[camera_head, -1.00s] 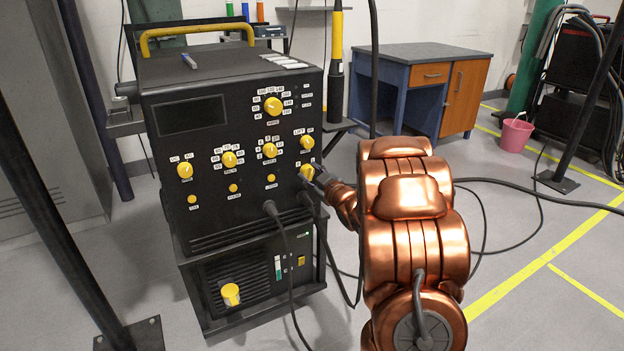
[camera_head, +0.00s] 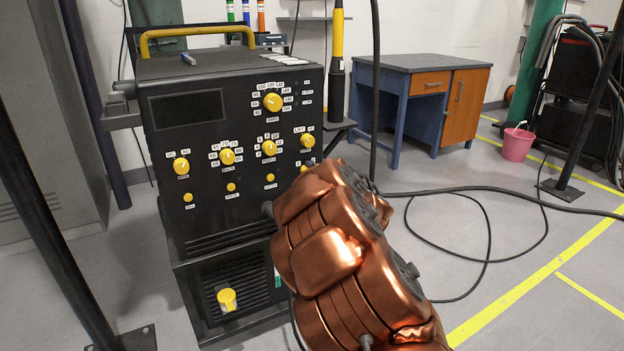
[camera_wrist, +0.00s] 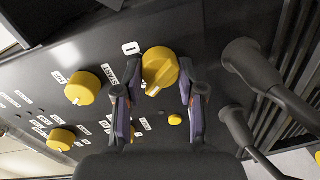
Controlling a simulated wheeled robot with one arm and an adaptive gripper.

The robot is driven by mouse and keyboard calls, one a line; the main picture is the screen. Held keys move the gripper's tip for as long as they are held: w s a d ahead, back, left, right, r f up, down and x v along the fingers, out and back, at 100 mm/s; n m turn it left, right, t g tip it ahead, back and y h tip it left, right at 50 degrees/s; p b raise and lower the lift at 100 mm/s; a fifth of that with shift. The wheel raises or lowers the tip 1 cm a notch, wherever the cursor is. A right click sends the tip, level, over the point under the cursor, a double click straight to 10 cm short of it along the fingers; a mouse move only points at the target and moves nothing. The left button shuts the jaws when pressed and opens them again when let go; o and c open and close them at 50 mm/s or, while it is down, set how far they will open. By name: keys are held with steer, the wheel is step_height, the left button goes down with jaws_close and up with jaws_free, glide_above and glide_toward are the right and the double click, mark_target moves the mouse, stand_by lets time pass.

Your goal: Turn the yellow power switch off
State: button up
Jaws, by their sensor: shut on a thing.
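A black power unit (camera_head: 215,190) with yellow knobs fills the left of the head view. A white mark on the knob points down in the wrist view. In the head view only a sliver of this knob (camera_head: 304,169) shows, and my copper arm hides the gripper.
Other yellow knobs (camera_wrist: 83,88) sit close to the left finger. Black cable plugs (camera_wrist: 250,62) stick out to the right of the fingers. A large yellow knob (camera_head: 227,299) is low on the unit. Floor cables (camera_head: 490,215) lie to the right.

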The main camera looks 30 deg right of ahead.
steer(key=shift+n, duration=0.5)
steer(key=o, duration=1.1)
steer(key=shift+o, duration=0.2)
steer(key=s, duration=1.1)
steer(key=shift+s+a+r, duration=0.3)
steer(key=shift+a, duration=0.1)
